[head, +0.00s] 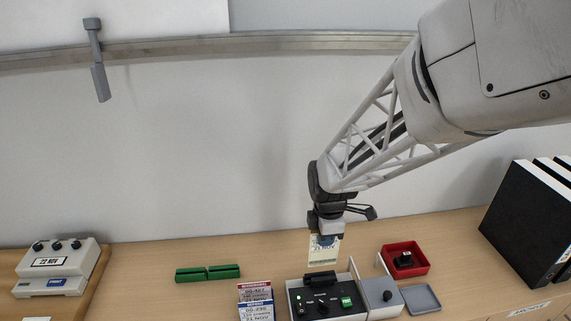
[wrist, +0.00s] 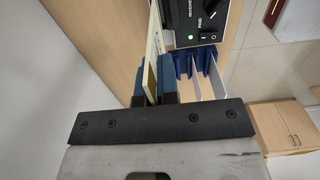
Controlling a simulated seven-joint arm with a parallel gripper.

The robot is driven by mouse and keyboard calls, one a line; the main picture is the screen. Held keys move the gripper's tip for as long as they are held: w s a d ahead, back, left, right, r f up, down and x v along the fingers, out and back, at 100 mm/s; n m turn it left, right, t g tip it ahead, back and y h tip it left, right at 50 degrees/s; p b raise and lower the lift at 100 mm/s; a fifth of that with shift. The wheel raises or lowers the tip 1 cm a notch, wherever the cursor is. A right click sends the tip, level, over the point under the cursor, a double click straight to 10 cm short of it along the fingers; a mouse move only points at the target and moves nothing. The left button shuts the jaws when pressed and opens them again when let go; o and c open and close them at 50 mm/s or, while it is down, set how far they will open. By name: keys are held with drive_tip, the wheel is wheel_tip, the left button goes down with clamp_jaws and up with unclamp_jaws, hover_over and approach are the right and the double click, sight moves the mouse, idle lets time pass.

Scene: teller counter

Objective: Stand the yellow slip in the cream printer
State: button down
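My gripper (head: 325,236) points down and is shut on a pale yellow slip (head: 323,250) with dark print. In the wrist view the slip (wrist: 154,52) stands on edge between the blue fingertips (wrist: 153,90). In the head view the slip hangs upright just above or behind a black-topped machine (head: 297,300) with pale sides; I cannot tell how far apart they are. A cream machine (head: 75,262) with several dark knobs, a date window and a blue label stands at the far left, away from my gripper.
Upright slips with red and blue headers (head: 255,290) stand left of the black-topped machine. A grey box (head: 380,293), a grey tray (head: 420,298) and a red tray (head: 418,252) are to the right. Black binders (head: 525,225) stand at far right.

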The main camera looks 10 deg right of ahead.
sight(323, 256)
drive_tip(key=shift+f, duration=0.1)
drive_tip(key=shift+f, duration=1.9)
drive_tip(key=shift+f, duration=1.9)
drive_tip(key=c, duration=1.8)
unclamp_jaws()
drive_tip(key=o, duration=0.5)
drive_tip(key=shift+r, duration=0.2)
drive_tip(key=shift+r, duration=3.3)
